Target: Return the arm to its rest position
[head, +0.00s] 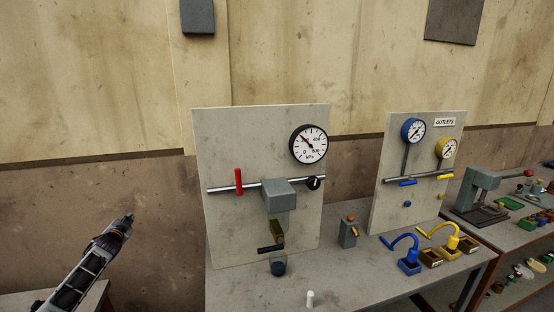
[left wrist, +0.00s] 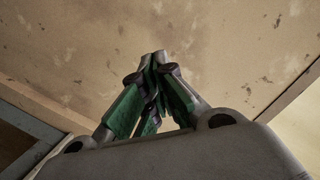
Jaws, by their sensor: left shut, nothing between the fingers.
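My left gripper (head: 127,219) shows at the lower left of the head view, raised in front of the brown lower wall and left of the grey panel. It is clear of the table and panels. In the left wrist view its green-padded fingers (left wrist: 157,62) meet at the tips, shut with nothing between them. My right gripper is in neither view.
The upright grey panel (head: 230,140) with a gauge (head: 309,144), a red-handled pipe and a grey block stands on the table (head: 350,290). A second panel (head: 395,135) with blue and yellow gauges stands to its right. A small white cylinder (head: 310,298) stands at the table's front.

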